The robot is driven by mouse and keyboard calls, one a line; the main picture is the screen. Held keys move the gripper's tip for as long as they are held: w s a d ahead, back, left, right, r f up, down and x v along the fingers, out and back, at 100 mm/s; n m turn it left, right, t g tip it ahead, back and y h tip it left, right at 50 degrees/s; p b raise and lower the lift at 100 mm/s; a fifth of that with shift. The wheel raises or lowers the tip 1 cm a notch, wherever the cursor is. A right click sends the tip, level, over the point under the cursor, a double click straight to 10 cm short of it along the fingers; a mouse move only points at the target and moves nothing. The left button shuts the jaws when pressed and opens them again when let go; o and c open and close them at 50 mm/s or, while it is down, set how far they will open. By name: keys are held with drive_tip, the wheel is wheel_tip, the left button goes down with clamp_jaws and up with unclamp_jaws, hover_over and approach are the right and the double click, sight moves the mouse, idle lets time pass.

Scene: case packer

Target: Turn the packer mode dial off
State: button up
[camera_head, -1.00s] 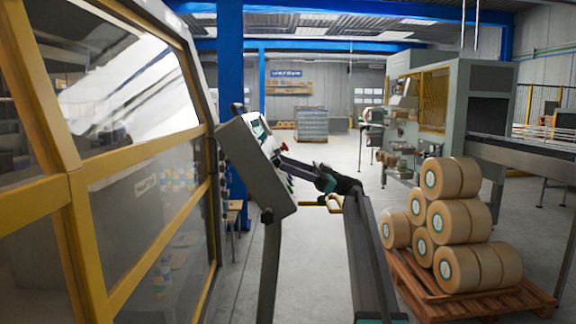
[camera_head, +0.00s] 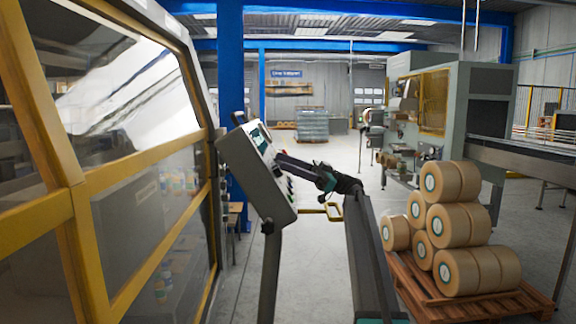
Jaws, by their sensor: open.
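The grey control panel (camera_head: 256,178) stands tilted on a post left of centre, seen nearly edge-on. Its face points right and carries a screen (camera_head: 261,136) at the top and several small buttons or knobs (camera_head: 290,187) lower down. I cannot tell which of these is the mode dial. My arm reaches up from the bottom and bends left at the panel. My gripper (camera_head: 281,160) is at the panel face, just below the screen. It looks small and dark, and its fingertips are hard to make out. I cannot tell whether it touches the panel.
The yellow-framed machine guard (camera_head: 150,160) fills the left side. A wooden pallet (camera_head: 425,299) with stacked tape rolls (camera_head: 462,222) stands close on the right. A yellow handle-like bar (camera_head: 318,211) shows behind the panel.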

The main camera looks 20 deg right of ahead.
drive_tip(key=s+a+r+b, duration=0.1)
drive_tip(key=s+a+b, duration=0.1)
drive_tip(key=s, duration=1.3)
drive_tip(key=shift+s+a+r, duration=0.2)
drive_tip(key=shift+s+r, duration=0.15)
drive_tip(key=shift+s, duration=0.05)
idle(0.4)
